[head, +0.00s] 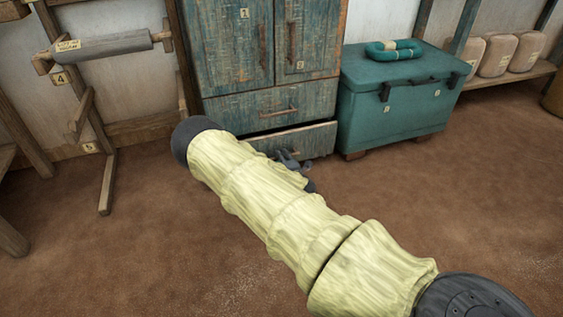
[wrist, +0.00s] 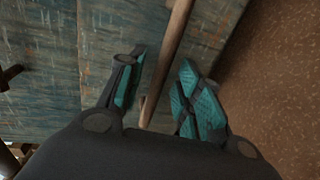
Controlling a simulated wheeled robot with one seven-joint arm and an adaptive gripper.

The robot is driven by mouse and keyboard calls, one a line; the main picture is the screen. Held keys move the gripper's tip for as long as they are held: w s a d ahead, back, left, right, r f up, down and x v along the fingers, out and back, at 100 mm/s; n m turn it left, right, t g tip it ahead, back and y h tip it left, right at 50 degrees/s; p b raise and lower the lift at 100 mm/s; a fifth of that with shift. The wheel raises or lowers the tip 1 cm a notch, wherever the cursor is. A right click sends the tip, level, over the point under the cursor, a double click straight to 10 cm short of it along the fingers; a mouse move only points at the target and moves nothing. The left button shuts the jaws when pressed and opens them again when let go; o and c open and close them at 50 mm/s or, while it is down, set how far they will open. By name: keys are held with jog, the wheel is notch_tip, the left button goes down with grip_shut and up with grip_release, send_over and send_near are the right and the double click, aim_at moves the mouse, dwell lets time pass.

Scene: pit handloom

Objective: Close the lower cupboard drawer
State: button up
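The cupboard (head: 228,55) is weathered blue-green wood and stands against the back wall. Its lower drawer (head: 312,138) sticks out a little, with a dark gap above its front. My gripper (head: 290,158) is low in front of this drawer, and my arm hides the drawer's left part. In the wrist view my gripper (wrist: 163,95) is open, its teal-padded fingers apart. A brown bar handle (wrist: 172,50) on the drawer front passes between the fingers, with no clear grip on it.
The upper drawer (head: 283,105) looks shut. A teal chest (head: 390,115) with a coiled hose (head: 394,49) on it stands close to the cupboard's right. A wooden rack (head: 97,140) stands at left. The brown floor in front is clear.

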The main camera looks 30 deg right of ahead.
jog(key=shift+w+d+f, duration=0.1)
jog(key=shift+w+d, duration=0.05)
jog(key=shift+w, duration=0.4)
grip_shut()
